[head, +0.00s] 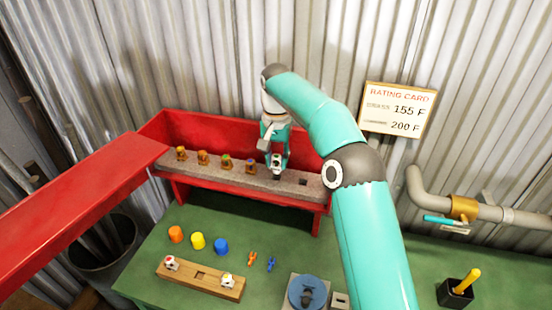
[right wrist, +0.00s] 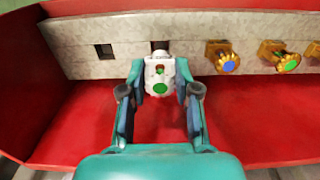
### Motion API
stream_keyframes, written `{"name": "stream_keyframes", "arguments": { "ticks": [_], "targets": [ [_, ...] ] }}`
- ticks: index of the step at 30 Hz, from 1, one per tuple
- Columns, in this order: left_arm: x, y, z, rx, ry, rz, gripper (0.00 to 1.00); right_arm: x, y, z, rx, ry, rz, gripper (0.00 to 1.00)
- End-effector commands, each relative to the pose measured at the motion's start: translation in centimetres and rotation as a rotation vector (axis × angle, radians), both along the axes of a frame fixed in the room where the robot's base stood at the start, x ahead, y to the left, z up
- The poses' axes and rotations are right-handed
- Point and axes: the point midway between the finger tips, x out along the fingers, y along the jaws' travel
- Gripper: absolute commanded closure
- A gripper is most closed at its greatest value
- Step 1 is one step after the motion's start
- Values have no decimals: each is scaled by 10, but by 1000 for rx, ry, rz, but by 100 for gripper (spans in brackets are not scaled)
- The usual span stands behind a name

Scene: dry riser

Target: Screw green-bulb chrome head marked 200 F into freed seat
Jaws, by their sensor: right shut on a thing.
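My right gripper (head: 277,164) is over the grey rail (head: 218,174) inside the red box. In the right wrist view its fingers (right wrist: 160,100) are shut on a chrome head (right wrist: 159,73) with a green bulb. Any rating mark on it is too small to read. The head is in front of a dark opening in the rail, partly hidden by the head; I cannot tell whether it touches the seat. A second, empty square seat (right wrist: 105,51) is beside it, also visible in the head view (head: 303,182). My left gripper is not in view.
Several brass heads (head: 203,158) stand along the rail. A wooden block (head: 199,285) with two pale heads, coloured caps (head: 197,240) and a blue round fixture (head: 308,291) are on the green bench. A rating card (head: 397,110) reads 155 F and 200 F.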

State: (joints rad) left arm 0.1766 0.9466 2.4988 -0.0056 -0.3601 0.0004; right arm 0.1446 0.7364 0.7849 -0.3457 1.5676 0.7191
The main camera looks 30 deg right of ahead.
Motion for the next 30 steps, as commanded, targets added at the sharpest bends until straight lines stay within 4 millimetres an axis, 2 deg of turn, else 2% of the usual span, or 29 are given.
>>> {"name": "stream_keyframes", "arguments": {
  "ticks": [30],
  "targets": [
    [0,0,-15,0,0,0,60,0,1,-26,0,0,0,100]
  ]
}}
